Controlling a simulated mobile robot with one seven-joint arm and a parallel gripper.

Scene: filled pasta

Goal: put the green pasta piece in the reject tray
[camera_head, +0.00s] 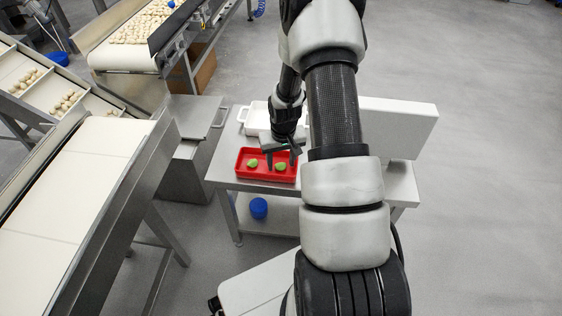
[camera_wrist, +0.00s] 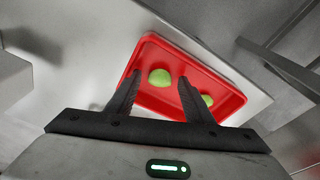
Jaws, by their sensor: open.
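The red tray (camera_head: 266,179) lies on a metal table in the head view; it also shows in the wrist view (camera_wrist: 203,66). Two green pasta pieces lie in it, apart from each other. One is the left piece (camera_head: 252,163), the other the right piece (camera_head: 280,166). In the wrist view one piece (camera_wrist: 160,77) shows between my fingers, and the other (camera_wrist: 207,100) is partly behind the right finger. My gripper (camera_head: 279,156) is over the tray, pointing down. In the wrist view my gripper (camera_wrist: 160,80) is open, with nothing held between its fingers.
A white tray (camera_head: 256,121) stands behind the red tray, partly hidden by my arm. A white box (camera_head: 400,122) stands at the table's right. Conveyors with pale pasta (camera_head: 135,28) run at the left. A blue container (camera_head: 258,208) is on the lower shelf.

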